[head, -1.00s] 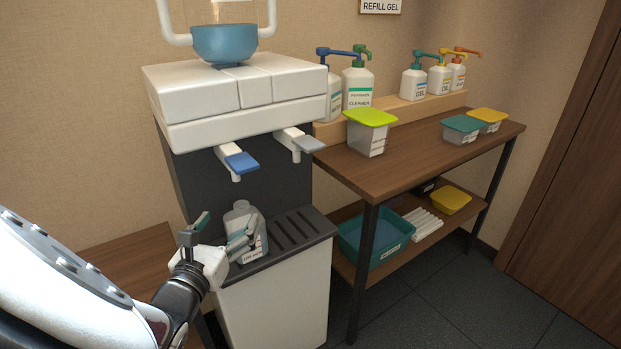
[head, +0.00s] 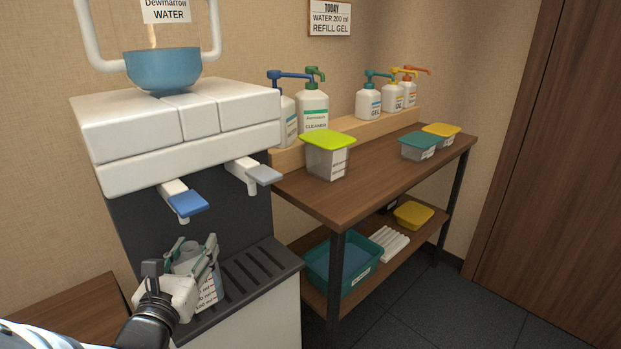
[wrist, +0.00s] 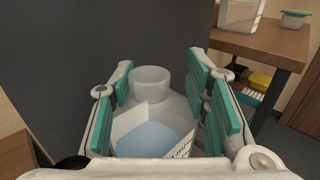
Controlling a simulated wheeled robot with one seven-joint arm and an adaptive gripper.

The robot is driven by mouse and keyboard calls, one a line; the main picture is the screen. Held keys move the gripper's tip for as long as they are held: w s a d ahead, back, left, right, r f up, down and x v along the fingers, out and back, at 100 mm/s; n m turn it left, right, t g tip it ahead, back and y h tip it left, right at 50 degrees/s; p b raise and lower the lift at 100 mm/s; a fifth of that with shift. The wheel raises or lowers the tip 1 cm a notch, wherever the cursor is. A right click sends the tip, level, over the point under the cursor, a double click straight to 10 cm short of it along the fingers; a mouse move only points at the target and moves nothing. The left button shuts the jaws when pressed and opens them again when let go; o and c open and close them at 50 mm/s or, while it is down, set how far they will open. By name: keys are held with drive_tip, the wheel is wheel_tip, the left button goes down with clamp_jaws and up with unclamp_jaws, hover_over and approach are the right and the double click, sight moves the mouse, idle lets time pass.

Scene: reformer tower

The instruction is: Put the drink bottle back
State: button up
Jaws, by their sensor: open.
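The drink bottle (head: 207,291) is translucent, with a printed label, and stands upright on the dispenser's dark drip tray (head: 262,268) below the blue lever (head: 187,203). My gripper (head: 195,252) is open with its teal-padded fingers on both sides of the bottle, hiding part of it. In the wrist view, the open-necked bottle (wrist: 150,82) sits between the spread fingers of my gripper (wrist: 163,98), with pale blue liquid inside. I cannot tell whether a pad touches it.
The white dispenser (head: 185,135) overhangs the bottle, with a grey lever (head: 262,173) at right. A wooden table (head: 365,180) with a lime-lidded container (head: 328,155) and pump bottles stands to the right. Its lower shelf holds a teal bin (head: 345,265). Dark floor lies in front.

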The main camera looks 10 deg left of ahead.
drive_tip(key=shift+f, duration=0.1)
clamp_jaws()
drive_tip(key=shift+s+f, duration=0.1)
drive_tip(key=shift+s, duration=0.1)
